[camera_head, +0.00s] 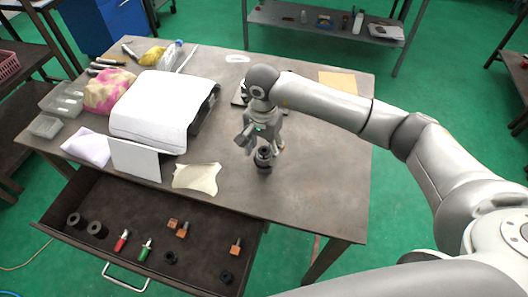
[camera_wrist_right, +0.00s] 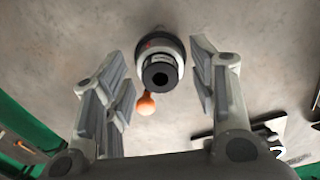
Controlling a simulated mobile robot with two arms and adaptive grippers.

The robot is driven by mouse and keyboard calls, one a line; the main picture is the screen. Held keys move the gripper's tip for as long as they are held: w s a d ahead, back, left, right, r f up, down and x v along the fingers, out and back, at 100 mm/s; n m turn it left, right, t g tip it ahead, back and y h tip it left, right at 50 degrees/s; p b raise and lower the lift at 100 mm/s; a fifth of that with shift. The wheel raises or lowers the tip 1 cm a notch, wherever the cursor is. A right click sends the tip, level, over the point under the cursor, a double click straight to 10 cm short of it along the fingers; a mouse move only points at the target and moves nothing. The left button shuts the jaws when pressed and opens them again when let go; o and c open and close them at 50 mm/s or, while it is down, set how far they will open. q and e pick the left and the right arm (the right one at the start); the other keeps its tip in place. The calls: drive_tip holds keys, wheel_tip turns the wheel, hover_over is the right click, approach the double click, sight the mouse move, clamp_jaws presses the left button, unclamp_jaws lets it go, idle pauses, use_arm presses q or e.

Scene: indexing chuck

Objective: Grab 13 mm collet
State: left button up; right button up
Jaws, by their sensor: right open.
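My right gripper (camera_head: 262,143) is open, pointing down over the table. Just beneath it stands a dark upright cylindrical device (camera_head: 264,158). In the right wrist view this device (camera_wrist_right: 160,50) has a grey body, a red mark and a black ring-shaped end (camera_wrist_right: 160,72) with a central hole. The end lies between the lines of the two open fingers, with clear gaps on both sides and no visible contact. An orange knob (camera_wrist_right: 145,104) sits beside it. No size marking is readable, so I cannot tell which part is the 13 mm collet. My left gripper is not in view.
The open drawer (camera_head: 130,200) holds black rings (camera_head: 97,230), small dark parts (camera_head: 170,257), orange blocks (camera_head: 235,247), and red (camera_head: 121,240) and green (camera_head: 146,248) handled pieces. A cloth-covered box (camera_head: 160,105) and a cream cloth (camera_head: 197,178) lie left.

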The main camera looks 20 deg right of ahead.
drive_tip(key=c, duration=1.1)
drive_tip(key=shift+c, duration=0.3)
drive_tip(key=shift+r, duration=0.15)
